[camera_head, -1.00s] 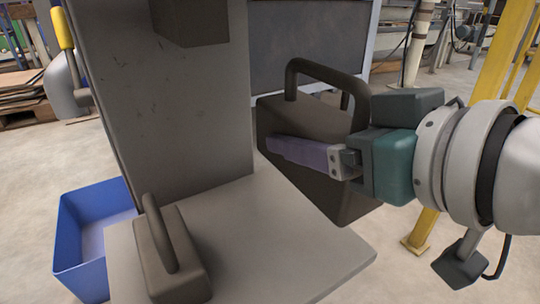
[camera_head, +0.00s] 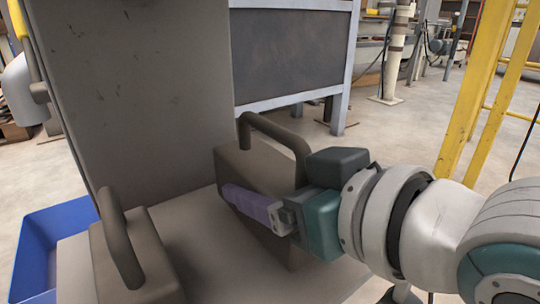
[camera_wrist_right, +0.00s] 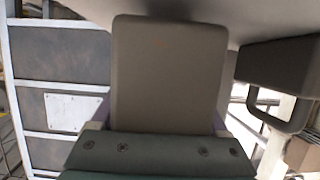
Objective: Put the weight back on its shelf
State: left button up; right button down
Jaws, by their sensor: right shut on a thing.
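The held weight, a brown-grey block with a bar handle (camera_head: 262,168), is in my right gripper (camera_head: 252,205). The near purple finger lies along its side; the far finger is hidden in the head view. In the right wrist view the block (camera_wrist_right: 168,72) fills the space between both fingers. It is over the right part of the grey shelf (camera_head: 212,235), beside the upright plate. I cannot tell whether its base touches the shelf. A second weight with a handle (camera_head: 140,268) stands on the shelf at the left; it also shows in the right wrist view (camera_wrist_right: 278,68). My left gripper is not in view.
A tall grey upright plate (camera_head: 150,100) rises behind the shelf. A blue bin (camera_head: 35,250) stands on the floor at the left. A framed dark panel (camera_head: 290,55) is behind, and yellow posts (camera_head: 475,95) stand at the right. Bare shelf shows between the two weights.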

jog(key=shift+f, duration=0.5)
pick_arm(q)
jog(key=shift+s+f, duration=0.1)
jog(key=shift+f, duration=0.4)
pick_arm(e)
jog(key=shift+r, duration=0.1)
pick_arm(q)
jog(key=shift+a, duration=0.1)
pick_arm(e)
jog(key=shift+c, duration=1.3)
grip_release()
jog(key=shift+f, duration=0.3)
jog(key=shift+o, duration=1.3)
jog(key=shift+r, duration=0.1)
